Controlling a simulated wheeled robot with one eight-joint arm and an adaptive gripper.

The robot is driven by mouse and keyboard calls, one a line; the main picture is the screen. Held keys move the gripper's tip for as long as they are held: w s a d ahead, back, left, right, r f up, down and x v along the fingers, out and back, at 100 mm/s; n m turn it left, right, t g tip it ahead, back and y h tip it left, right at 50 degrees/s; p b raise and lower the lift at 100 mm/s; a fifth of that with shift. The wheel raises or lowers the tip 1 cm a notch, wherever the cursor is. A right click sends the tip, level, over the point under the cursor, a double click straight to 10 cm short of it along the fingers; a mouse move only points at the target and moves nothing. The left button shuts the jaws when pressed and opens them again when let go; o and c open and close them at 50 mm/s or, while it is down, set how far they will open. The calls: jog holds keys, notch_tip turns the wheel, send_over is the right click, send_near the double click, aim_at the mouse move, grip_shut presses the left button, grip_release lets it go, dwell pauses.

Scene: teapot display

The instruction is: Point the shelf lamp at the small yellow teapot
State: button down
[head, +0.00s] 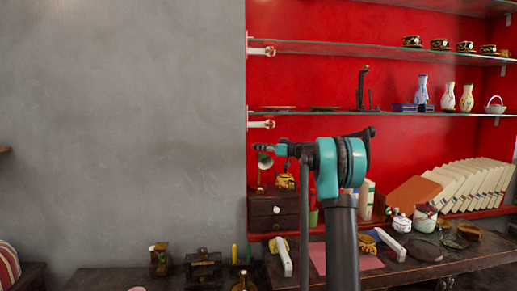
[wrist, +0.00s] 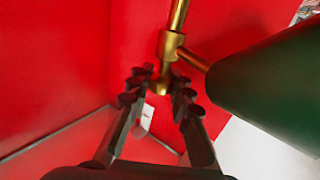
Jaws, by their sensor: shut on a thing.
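The shelf lamp has a dark green shade (wrist: 265,85) and a brass arm with a joint (wrist: 171,45); both fill the upper right of the wrist view. In the head view its small green shade (head: 265,162) shows above a dark wooden drawer box. My gripper (wrist: 162,86) is shut on the lower end of the brass arm, beside the shade. In the head view my gripper (head: 262,149) is at the top of the lamp and partly covers it. A small yellow teapot-like thing (head: 285,181) stands on the box, right of the lamp and below my wrist.
The drawer box (head: 272,212) stands against the red wall. Glass shelves (head: 340,113) with vases and cups run above my arm. Books (head: 470,187) lean at the right. Small items crowd the dark table (head: 120,279) below. The grey wall area at left is clear.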

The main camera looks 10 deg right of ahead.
jog(key=shift+n+g+y, duration=0.4)
jog(key=shift+n+g, duration=0.1)
jog(key=shift+g, duration=0.2)
jog(key=c, duration=1.3)
grip_release()
jog(key=shift+c, duration=0.2)
jog(key=v, duration=1.2)
jog(key=shift+f, duration=0.1)
jog(key=shift+c, duration=0.3)
